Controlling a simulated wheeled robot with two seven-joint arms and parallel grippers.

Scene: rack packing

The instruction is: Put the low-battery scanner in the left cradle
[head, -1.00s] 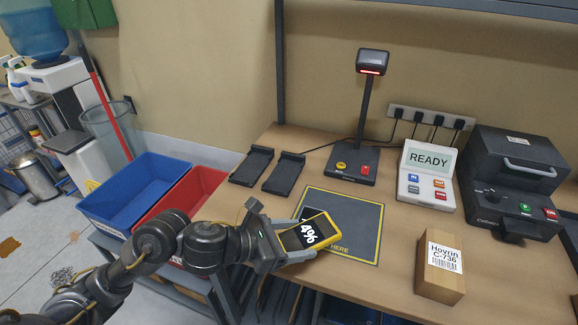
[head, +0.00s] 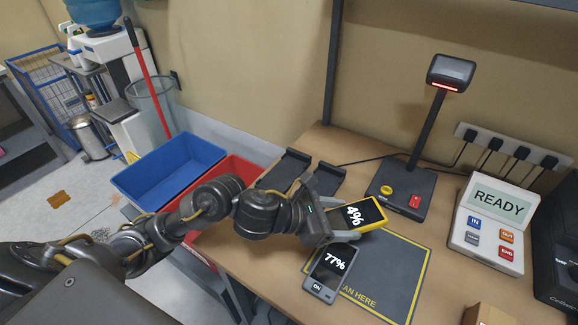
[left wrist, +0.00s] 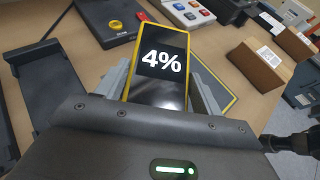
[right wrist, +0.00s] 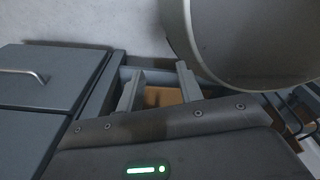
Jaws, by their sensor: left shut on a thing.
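The yellow scanner (head: 374,211) shows 4% and is held face up in my left gripper (head: 338,212), which is shut on it. It is above the work mat, and it fills the middle of the left wrist view (left wrist: 160,65). The left cradle (head: 284,168) and the right cradle (head: 325,178) are dark holders at the table's back left. Both look empty; the left arm hides their near parts. A grey scanner (head: 329,268) showing 77% lies on the mat's near left. My right gripper (right wrist: 158,88) is open, below the table's work area, with nothing visible between its fingers.
The scan mat (head: 400,262) has a yellow border. A scanner stand (head: 400,190) rises behind it, with a READY panel (head: 492,225) to its right. A cardboard box (head: 488,315) is at the lower right. Blue (head: 170,170) and red (head: 240,172) bins stand left of the table.

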